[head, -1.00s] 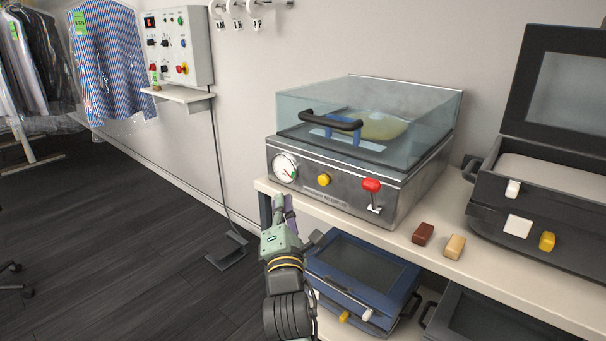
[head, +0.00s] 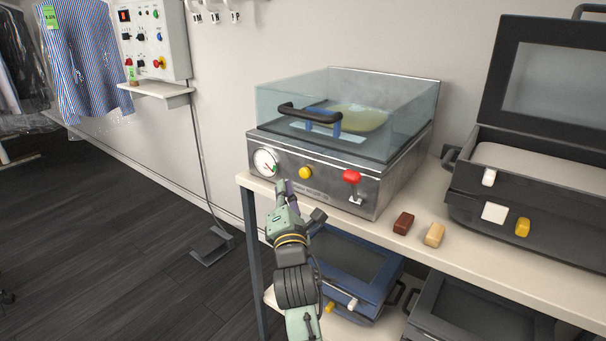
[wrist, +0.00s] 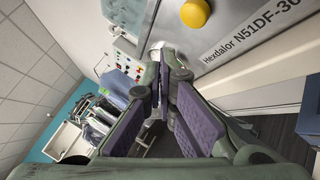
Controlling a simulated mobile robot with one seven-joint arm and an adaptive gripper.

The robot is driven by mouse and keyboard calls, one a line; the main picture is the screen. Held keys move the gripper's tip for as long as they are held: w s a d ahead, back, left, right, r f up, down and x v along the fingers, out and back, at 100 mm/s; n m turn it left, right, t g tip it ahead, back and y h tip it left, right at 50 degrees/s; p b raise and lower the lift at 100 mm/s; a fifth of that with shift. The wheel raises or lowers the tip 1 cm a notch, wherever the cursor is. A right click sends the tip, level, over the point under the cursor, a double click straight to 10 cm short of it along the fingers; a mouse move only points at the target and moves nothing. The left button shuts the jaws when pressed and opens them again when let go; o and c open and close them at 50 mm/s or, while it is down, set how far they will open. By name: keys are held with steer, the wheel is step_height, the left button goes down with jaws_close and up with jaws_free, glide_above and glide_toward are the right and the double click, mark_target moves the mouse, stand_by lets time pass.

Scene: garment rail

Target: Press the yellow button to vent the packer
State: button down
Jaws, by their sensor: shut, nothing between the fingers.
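The packer (head: 335,145) is a metal box with a clear lid, black handle and a yellowish thing under the lid. It stands on the white shelf. Its yellow button (head: 305,172) is on the front panel between a round gauge (head: 265,162) and a red-knobbed lever (head: 352,177). The button also shows at the top of the wrist view (wrist: 195,13). My gripper (head: 281,187) is shut and empty, in front of the panel, below and left of the button in the head view. In the wrist view its fingertips (wrist: 165,60) point past the button, apart from it.
A brown block (head: 403,222) and a tan block (head: 434,234) lie on the white shelf (head: 385,245). An open black case (head: 530,195) with another yellow knob stands right. A blue case (head: 350,270) sits below. A wall control panel (head: 155,38) hangs left.

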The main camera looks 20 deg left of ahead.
steer(key=shift+w+d+b, duration=0.2)
steer(key=shift+w+d, duration=0.1)
steer(key=shift+w, duration=0.45)
steer(key=shift+w+d+b, duration=0.15)
steer(key=shift+w+d, duration=0.1)
steer(key=shift+w, duration=0.45)
stand_by(0.4)
steer(key=shift+w+d+b, duration=0.15)
steer(key=shift+w+b, duration=0.15)
steer(key=shift+w, duration=0.1)
steer(key=shift+w+d, duration=0.15)
steer(key=shift+w, duration=0.2)
stand_by(0.6)
steer(key=shift+s, duration=0.1)
steer(key=shift+s+a+b, duration=0.3)
steer(key=shift+s+b, duration=0.05)
steer(key=shift+s, duration=0.35)
steer(key=shift+s+a, duration=0.3)
steer(key=shift+s, duration=0.5)
steer(key=shift+s+a, duration=0.25)
steer(key=shift+s, duration=0.5)
steer(key=shift+s+a, duration=0.3)
steer(key=shift+s, duration=0.5)
